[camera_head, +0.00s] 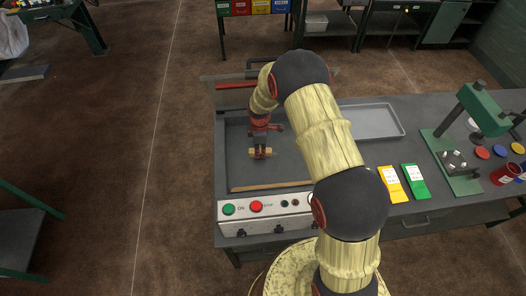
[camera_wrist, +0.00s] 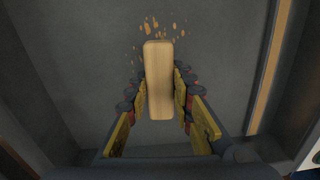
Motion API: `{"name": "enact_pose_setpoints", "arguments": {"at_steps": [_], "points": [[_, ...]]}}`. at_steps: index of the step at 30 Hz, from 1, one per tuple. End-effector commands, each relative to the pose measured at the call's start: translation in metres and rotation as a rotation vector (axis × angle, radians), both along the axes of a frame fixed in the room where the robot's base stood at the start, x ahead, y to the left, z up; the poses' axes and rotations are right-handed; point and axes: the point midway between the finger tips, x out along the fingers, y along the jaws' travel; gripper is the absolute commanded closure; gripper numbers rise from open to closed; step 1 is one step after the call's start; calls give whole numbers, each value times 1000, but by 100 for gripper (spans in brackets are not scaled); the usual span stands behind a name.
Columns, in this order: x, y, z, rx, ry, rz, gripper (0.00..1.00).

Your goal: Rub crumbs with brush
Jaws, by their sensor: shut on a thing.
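My gripper (camera_head: 260,150) is shut on the brush, low over the recessed grey tray area of the workbench. In the wrist view the brush (camera_wrist: 159,80) is a pale wooden block with rounded ends, held between the two yellow-padded fingers. It also shows as a small tan piece in the head view (camera_head: 258,153). Orange-brown crumbs (camera_wrist: 152,27) lie scattered on the grey surface just beyond the brush's far end. The bristles are hidden beneath the wood, and I cannot tell whether they touch the surface. The crumbs cannot be made out in the head view.
A wooden strip (camera_head: 272,187) runs along the recess's front edge, above a panel with green and red buttons (camera_head: 256,206). A grey tray (camera_head: 372,121) lies to the right. Yellow (camera_head: 391,183) and green (camera_head: 415,181) cards and a green press (camera_head: 484,108) stand farther right.

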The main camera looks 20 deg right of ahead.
Motion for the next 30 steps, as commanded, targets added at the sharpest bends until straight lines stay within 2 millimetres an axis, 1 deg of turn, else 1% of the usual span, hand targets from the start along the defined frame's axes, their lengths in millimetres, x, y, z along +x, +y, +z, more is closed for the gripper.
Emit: {"name": "enact_pose_setpoints", "arguments": {"at_steps": [7, 11, 22, 30], "points": [[11, -3, 1, 0, -1, -1, 97], [10, -8, 1, -1, -2, -1, 97], [5, -36, 0, 0, -3, -2, 97], [3, -44, 0, 0, -3, -1, 97]]}}
